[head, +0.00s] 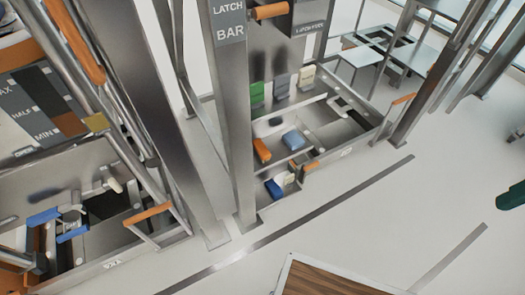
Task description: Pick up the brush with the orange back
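An orange block-like piece (262,150) lies in the open metal bin (345,150) behind the central posts, near the bin's left side. It may be the brush with the orange back; bristles cannot be made out at this size. A light blue block (293,140) lies to the right of the orange piece. My gripper is not in view.
Tall metal posts, one marked "LATCH BAR" (229,32), stand left of the bin. Another bin with an orange handle (148,214) is at the left. A wood-topped surface (325,284) is at the bottom. The pale floor (400,210) is mostly clear.

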